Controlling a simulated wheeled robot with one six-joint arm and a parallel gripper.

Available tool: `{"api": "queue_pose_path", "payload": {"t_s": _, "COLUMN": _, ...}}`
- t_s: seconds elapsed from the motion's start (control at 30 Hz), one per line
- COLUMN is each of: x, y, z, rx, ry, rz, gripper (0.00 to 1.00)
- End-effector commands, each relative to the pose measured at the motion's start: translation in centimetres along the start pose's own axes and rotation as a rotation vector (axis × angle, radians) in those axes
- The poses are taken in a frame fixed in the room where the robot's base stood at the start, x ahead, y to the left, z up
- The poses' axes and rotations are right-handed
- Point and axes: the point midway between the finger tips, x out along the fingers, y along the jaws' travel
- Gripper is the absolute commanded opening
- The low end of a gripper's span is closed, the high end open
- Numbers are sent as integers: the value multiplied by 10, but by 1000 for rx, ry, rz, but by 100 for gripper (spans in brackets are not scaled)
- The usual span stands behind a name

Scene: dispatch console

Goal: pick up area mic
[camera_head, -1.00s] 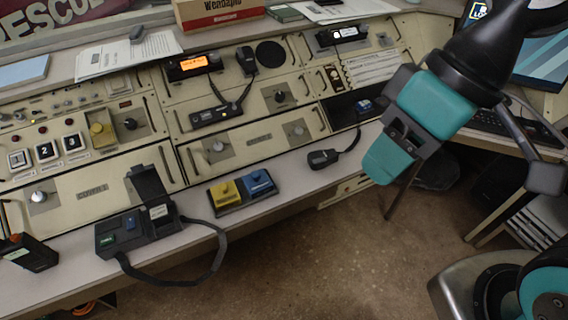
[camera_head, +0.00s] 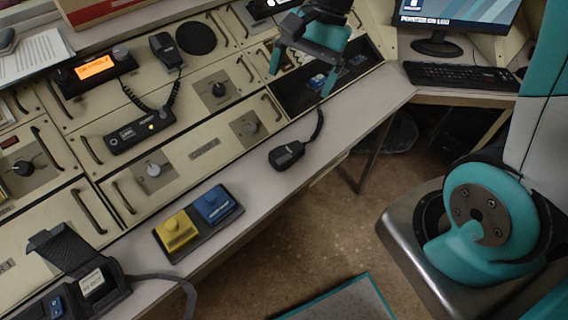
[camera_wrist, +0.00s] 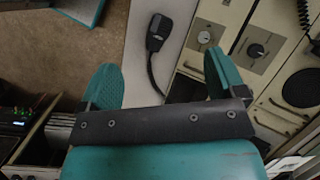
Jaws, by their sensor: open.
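A black hand microphone (camera_head: 287,155) lies on the pale desk ledge, its cable running up toward the recessed dark panel. It also shows in the wrist view (camera_wrist: 157,32), beyond and between my fingers. A second black hand microphone (camera_head: 167,48) sits on the console face beside the orange-lit radio, on a coiled cord. The pictures do not label which one is the area mic. My gripper (camera_head: 303,68) is open, its teal fingers (camera_wrist: 163,80) wide apart with nothing held. It is above the console, up and slightly right of the ledge microphone, and not touching it.
A yellow and blue button box (camera_head: 198,222) sits on the ledge left of the microphone. A black desk phone unit (camera_head: 75,285) is at lower left. A keyboard (camera_head: 460,77) and monitor stand at right. The ledge (camera_head: 345,122) right of the microphone is clear.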

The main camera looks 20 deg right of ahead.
Motion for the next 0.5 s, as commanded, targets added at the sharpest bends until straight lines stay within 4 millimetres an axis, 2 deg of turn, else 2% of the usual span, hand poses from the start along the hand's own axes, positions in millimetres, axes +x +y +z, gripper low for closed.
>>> {"api": "queue_pose_path", "payload": {"t_s": 0.03, "x": 22, "y": 7, "z": -29, "rx": 151, "ry": -11, "rz": 3, "gripper": 89}}
{"api": "queue_pose_path", "payload": {"t_s": 0.1, "x": 34, "y": 12, "z": -55, "rx": 333, "ry": -19, "rz": 4, "gripper": 89}}
{"api": "queue_pose_path", "payload": {"t_s": 0.2, "x": 46, "y": 19, "z": -78, "rx": 502, "ry": -28, "rz": 6, "gripper": 89}}
{"api": "queue_pose_path", "payload": {"t_s": 0.37, "x": 66, "y": 21, "z": -88, "rx": 591, "ry": -34, "rz": 10, "gripper": 89}}
{"api": "queue_pose_path", "payload": {"t_s": 0.5, "x": 97, "y": 20, "z": -85, "rx": 588, "ry": -36, "rz": 14, "gripper": 89}}
